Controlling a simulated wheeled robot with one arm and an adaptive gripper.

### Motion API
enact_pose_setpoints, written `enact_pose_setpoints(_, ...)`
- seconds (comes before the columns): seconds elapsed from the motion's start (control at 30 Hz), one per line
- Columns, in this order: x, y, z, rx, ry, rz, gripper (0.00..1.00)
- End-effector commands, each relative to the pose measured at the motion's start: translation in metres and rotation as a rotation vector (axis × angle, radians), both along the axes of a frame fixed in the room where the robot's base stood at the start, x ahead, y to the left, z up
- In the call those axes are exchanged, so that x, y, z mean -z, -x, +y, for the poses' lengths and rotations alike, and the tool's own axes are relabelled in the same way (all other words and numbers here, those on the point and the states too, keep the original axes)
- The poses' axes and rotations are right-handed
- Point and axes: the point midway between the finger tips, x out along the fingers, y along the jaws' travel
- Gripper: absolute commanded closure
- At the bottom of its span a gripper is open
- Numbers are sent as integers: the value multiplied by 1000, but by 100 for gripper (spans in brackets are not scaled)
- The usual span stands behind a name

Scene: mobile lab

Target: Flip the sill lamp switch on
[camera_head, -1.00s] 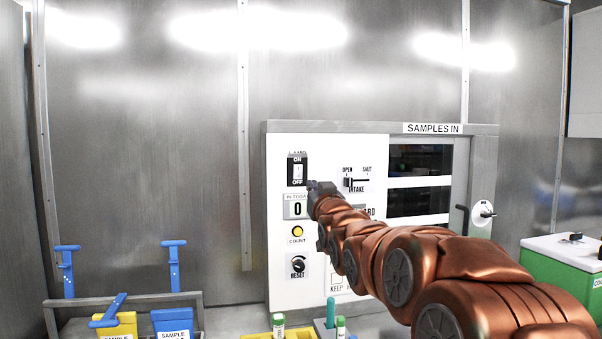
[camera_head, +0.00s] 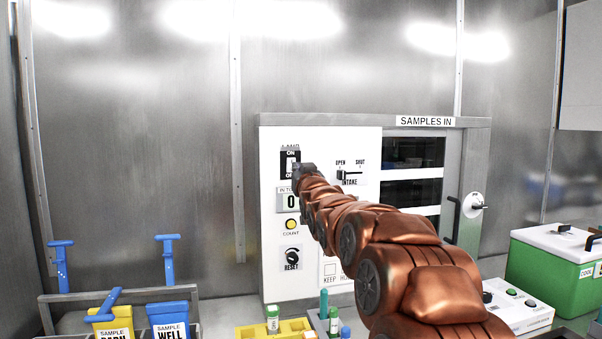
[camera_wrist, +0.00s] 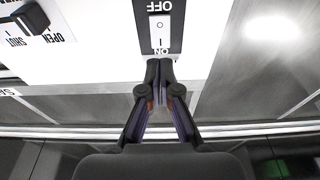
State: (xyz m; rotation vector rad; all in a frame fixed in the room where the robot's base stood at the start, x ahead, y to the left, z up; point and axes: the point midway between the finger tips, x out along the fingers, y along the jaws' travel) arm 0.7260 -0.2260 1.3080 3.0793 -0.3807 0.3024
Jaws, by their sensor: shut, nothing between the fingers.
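The lamp switch is a white rocker on a black plate (camera_head: 290,157) marked ON at the top and OFF at the bottom, at the panel's upper left. In the wrist view the picture is upside down, and the white rocker (camera_wrist: 160,31) shows above my fingertips. My gripper (camera_wrist: 160,65) is shut and empty, with its tips by the ON end of the plate. In the head view my gripper (camera_head: 302,171) overlaps the plate's lower right. I cannot tell whether the tips touch it, or which way the rocker is tipped.
On the white panel, a counter (camera_head: 290,202), a yellow COUNT button (camera_head: 291,224) and a RESET knob (camera_head: 292,256) sit below the switch. The INTAKE lever (camera_head: 349,174) is to its right. Sample bins, vials and a green cooler (camera_head: 545,268) stand below.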

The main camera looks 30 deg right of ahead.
Motion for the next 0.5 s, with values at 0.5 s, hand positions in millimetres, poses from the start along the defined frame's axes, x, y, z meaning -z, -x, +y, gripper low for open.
enact_pose_setpoints(0.5,-7,-45,-11,-1,-1,4,100)
